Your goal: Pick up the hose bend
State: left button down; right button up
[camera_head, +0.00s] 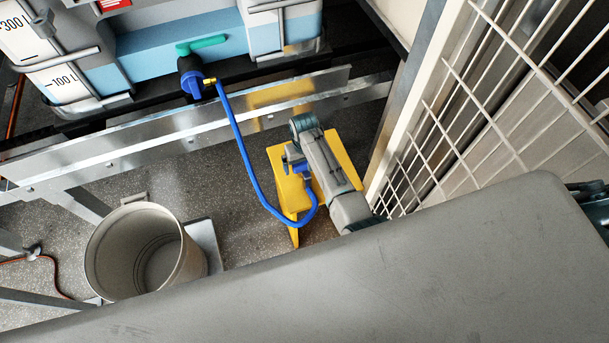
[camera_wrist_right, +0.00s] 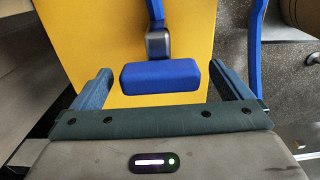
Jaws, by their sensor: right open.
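A blue hose (camera_head: 240,140) runs down from a valve and curves up in a bend at a yellow stand (camera_head: 345,155). In the right wrist view, a blue block (camera_wrist_right: 160,76) with a grey metal fitting (camera_wrist_right: 158,43) and a blue hose piece above it shows against the yellow surface (camera_wrist_right: 105,25). I take this as the hose bend's end. My right gripper (camera_head: 292,162) is at the stand; in its wrist view the open fingers (camera_wrist_right: 161,84) lie either side of the block, with gaps on both sides. My arm partly covers the stand. My left gripper is not in view.
A round grey bin (camera_head: 100,255) stands at the lower left. A metal rail (camera_head: 150,125) crosses behind, below a blue tank (camera_head: 150,50) with the valve (camera_head: 192,80). A white wire mesh (camera_head: 500,100) stands close on the right. Open floor (camera_head: 235,225) lies between bin and stand.

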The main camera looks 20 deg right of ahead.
jog(key=shift+f, duration=1.35)
jog(key=shift+c, duration=0.5)
jog(key=c, duration=1.4)
jog(key=shift+c, duration=0.5)
jog(key=shift+r, duration=0.15)
